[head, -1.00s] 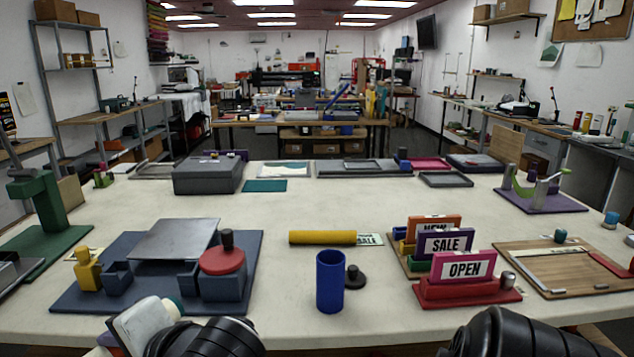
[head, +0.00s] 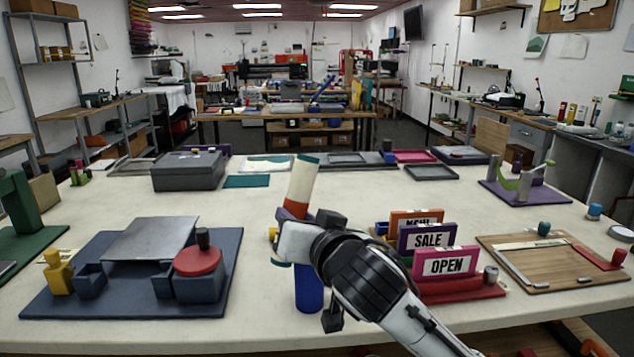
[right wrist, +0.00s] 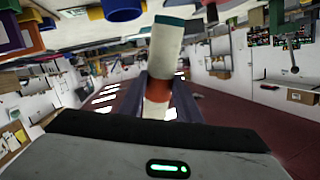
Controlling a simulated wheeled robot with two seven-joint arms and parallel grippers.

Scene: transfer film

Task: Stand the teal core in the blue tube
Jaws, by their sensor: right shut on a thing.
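The teal core (head: 302,182) is a cream cylinder with a teal end and a red-orange band. My right gripper (head: 291,222) is shut on it near that band and holds it above the table, slightly tilted. Its lower end shows just under the gripper. The blue tube (head: 309,292) stands upright on the table; my gripper and wrist hide its mouth. In the right wrist view, which is upside down, the core (right wrist: 166,42) sits between the fingers, with its teal end apart from the blue tube (right wrist: 122,8). My left gripper is not in view.
A red stand with signs (head: 447,262) is close right of my right wrist. A dark blue base (head: 55,300) with a grey plate and red-topped block lies at left. A yellow roll (head: 272,233) is mostly hidden behind my gripper.

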